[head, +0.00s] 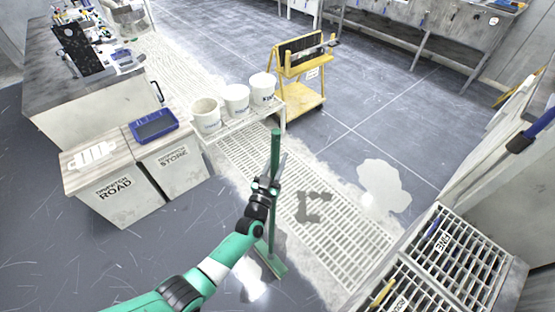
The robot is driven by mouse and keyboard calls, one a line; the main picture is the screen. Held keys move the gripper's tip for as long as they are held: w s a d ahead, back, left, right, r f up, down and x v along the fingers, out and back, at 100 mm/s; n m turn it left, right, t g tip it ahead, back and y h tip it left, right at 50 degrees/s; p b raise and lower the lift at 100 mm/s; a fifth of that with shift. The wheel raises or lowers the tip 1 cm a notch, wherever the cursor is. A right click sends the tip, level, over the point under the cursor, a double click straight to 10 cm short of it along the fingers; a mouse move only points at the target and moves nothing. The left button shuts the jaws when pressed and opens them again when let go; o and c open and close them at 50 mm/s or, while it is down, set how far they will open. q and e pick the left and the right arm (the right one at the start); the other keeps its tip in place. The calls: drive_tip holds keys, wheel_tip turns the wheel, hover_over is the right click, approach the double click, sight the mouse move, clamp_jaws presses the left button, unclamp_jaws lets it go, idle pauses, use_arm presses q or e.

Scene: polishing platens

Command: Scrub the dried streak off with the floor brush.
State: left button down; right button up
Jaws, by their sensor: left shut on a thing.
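My left gripper (264,187) is shut on the long green handle of the floor brush (275,152), which stands nearly upright. The brush's green head (271,262) is low, near the floor at the left side of the floor grating. A dark angular mark (313,207) lies on the grating, right of the brush. A pale irregular patch (383,187) lies on the floor further right. I cannot tell for certain which mark is the dried streak. A bright white spot (254,288) shows beside the brush head. My right gripper is out of view.
White buckets (236,100) stand on a low bench behind the grating (345,246). A yellow cart (300,75) is beyond. Labelled bins (115,190) are at left, and slatted racks (460,258) at lower right. The grey floor right of the grating is open.

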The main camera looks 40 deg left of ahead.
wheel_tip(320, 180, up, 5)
drive_tip(key=p, duration=0.4)
